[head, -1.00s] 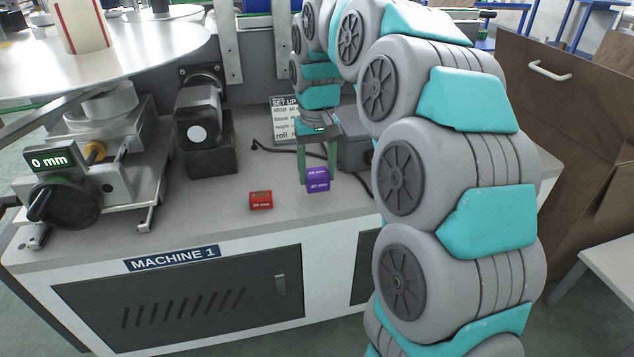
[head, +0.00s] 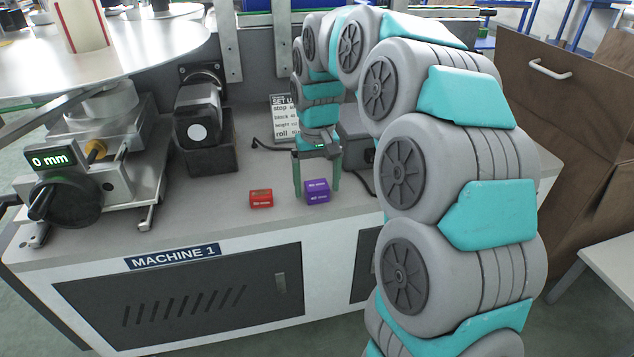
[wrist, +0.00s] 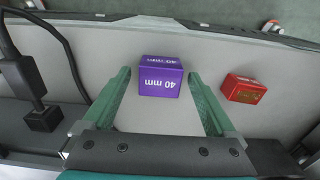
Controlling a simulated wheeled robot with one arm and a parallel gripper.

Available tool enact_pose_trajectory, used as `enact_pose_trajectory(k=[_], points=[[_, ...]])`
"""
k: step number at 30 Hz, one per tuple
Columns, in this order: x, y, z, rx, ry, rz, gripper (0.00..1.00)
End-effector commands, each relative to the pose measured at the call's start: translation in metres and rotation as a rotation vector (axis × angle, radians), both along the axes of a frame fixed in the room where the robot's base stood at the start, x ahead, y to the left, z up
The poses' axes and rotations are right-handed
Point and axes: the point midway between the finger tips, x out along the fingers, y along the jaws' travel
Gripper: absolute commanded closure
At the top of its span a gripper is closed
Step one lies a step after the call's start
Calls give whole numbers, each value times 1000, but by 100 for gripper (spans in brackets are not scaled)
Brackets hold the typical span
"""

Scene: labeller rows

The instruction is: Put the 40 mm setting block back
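The purple 40 mm setting block (head: 317,192) rests on the grey worktop, its label facing the front; it also shows in the wrist view (wrist: 160,78). My gripper (head: 317,190) is open around it, pointing down. In the wrist view my gripper (wrist: 159,73) has one green finger on each side of the block, with a gap on both sides. A red setting block (head: 261,199) sits on the worktop just left of the purple one; in the wrist view it is outside the right finger (wrist: 244,88).
A set-up card (head: 284,118) stands behind my gripper. A black motor unit (head: 204,125) and a slide with a 0 mm display (head: 50,159) are to the left. A dark cable (wrist: 50,50) lies near my left finger in the wrist view. The worktop's front edge is close.

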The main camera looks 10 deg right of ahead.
Motion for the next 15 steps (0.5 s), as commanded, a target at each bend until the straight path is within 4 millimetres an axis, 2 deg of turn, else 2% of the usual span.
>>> enact_pose_trajectory(k=[10, 15], points=[[0, 0, 7, 0, 0, 0, 8], [1, 0, 33, 0, -5, 0, 8]])
